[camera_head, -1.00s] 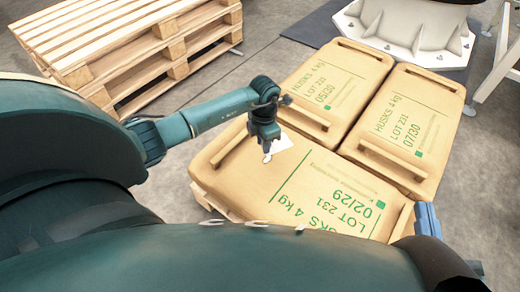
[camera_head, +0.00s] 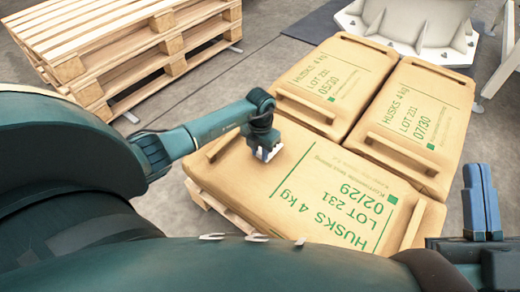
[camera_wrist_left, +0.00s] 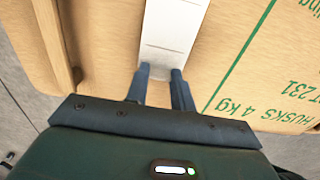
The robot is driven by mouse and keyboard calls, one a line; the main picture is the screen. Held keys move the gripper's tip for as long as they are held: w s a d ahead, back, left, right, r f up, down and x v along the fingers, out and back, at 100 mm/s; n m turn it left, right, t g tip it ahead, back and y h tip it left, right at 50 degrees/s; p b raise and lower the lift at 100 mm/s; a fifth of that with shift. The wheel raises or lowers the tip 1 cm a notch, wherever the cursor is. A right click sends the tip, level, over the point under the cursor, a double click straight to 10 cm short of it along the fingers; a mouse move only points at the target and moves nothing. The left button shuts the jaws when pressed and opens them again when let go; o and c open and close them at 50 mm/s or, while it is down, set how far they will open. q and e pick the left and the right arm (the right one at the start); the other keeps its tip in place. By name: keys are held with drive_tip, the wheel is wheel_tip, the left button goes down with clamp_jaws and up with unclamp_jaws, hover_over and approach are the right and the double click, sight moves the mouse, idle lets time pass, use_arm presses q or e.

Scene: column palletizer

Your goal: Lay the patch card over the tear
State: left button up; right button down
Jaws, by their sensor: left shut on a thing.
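The patch card is a white strip, seen in the left wrist view (camera_wrist_left: 176,28) reaching forward from my left fingertips over the tan sack. My left gripper (camera_wrist_left: 160,78) is shut on its near end. In the head view, the left gripper (camera_head: 267,153) points down at the front sack (camera_head: 310,195), near its upper left bar. Only a small white bit of card shows there. I cannot tell whether the card touches the sack. No tear can be made out. My right gripper (camera_head: 481,202) is at the right edge, with blue fingers close together; its opening is unclear.
Two more sacks marked HUSKS, 05/30 (camera_head: 325,85) and 07/30 (camera_head: 422,117), lie behind and right of the front sack. Stacked wooden pallets (camera_head: 130,45) stand at the back left. A white pedestal base (camera_head: 408,28) stands at the back. Grey floor is open at left.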

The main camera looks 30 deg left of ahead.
use_arm(q)
drive_tip(key=shift+f, duration=0.35)
use_arm(e)
drive_tip(key=shift+r+n+y, duration=0.3)
drive_tip(key=shift+r+n, duration=0.05)
drive_tip(key=shift+n, duration=0.05)
use_arm(q)
drive_tip(key=shift+f, duration=0.15)
drive_tip(key=o, duration=1)
